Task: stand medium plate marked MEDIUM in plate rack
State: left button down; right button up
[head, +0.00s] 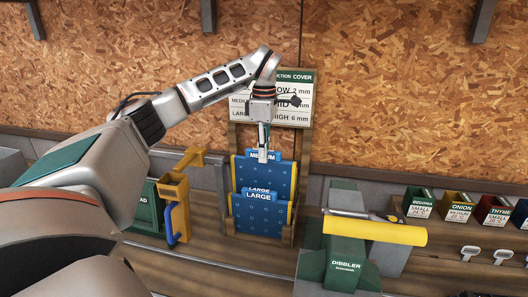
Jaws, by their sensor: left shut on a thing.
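The blue medium plate (280,172) has a tab marked MEDIUM and stands about upright at the wooden plate rack (234,165), behind blue plates marked LARGE (258,218). My left gripper (263,156) points down from above and is shut on the medium plate's top edge, at the MEDIUM tab. The LARGE plates hide the medium plate's lower edge, so I cannot tell whether it rests in its slot. My right gripper is not in view.
A sign (295,105) with depth lines stands behind the rack. A yellow-brown holder (174,198) is close on the left. The green dibbler (345,262) with a yellow roller (385,232) stands to the right. Seed boxes (419,203) are farther right.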

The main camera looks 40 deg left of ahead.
aim_at(264, 169)
pick_arm(q)
jog(key=shift+f, duration=0.85)
jog(key=shift+f, duration=1.3)
jog(key=shift+f, duration=1.1)
jog(key=c, duration=1.6)
grip_release()
jog(key=shift+r, duration=0.15)
